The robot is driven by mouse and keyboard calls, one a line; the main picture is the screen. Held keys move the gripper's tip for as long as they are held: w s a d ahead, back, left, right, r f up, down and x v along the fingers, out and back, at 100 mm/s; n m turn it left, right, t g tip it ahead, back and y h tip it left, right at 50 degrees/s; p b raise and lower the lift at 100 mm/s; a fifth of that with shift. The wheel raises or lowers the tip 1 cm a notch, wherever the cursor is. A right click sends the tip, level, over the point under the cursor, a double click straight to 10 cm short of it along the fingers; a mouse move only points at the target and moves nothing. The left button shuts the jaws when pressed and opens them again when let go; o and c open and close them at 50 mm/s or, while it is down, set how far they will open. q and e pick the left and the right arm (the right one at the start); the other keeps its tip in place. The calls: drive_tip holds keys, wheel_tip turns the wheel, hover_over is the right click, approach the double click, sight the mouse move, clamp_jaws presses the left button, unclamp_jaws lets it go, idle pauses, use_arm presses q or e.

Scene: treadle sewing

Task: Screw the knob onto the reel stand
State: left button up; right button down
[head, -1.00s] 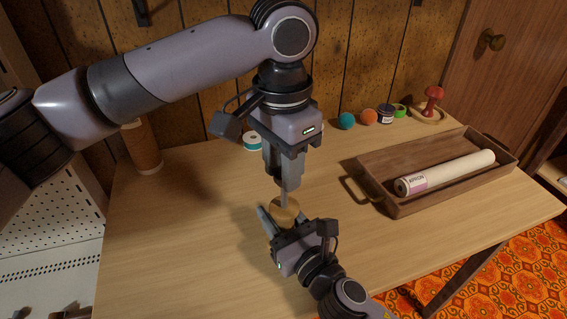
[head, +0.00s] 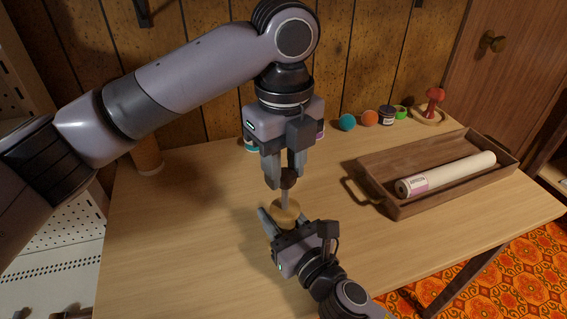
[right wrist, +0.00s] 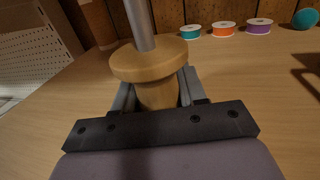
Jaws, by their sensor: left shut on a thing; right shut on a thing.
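The reel stand has a round wooden base (head: 292,212) and a thin upright grey rod (head: 284,198). In the right wrist view the base is a wide disc (right wrist: 150,62) on a narrower wooden foot. My right gripper (right wrist: 158,96) is shut on that foot, low at the table. The dark brown knob (head: 289,177) is at the rod's top end, and my left gripper (head: 286,181), pointing down from above, is shut on it. The knob appears to meet the rod; the thread is hidden, so I cannot tell how far it is on.
A wooden tray (head: 397,210) with a white roll (head: 450,174) lies to the right. Thread spools, including an orange one (right wrist: 223,29), stand at the back. A red pincushion-like object (head: 434,98) stands at the far right. The table's front left is clear.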

use_arm(q)
drive_tip(key=m, duration=0.5)
drive_tip(key=shift+d, duration=0.1)
drive_tip(key=m, duration=0.4)
drive_tip(key=shift+m, duration=0.3)
drive_tip(key=m, duration=0.4)
drive_tip(key=shift+d+m, duration=0.1)
drive_tip(key=shift+m, duration=0.3)
drive_tip(key=m, duration=0.5)
drive_tip(key=shift+s, duration=0.1)
drive_tip(key=o, duration=1)
drive_tip(key=shift+r, duration=2.25)
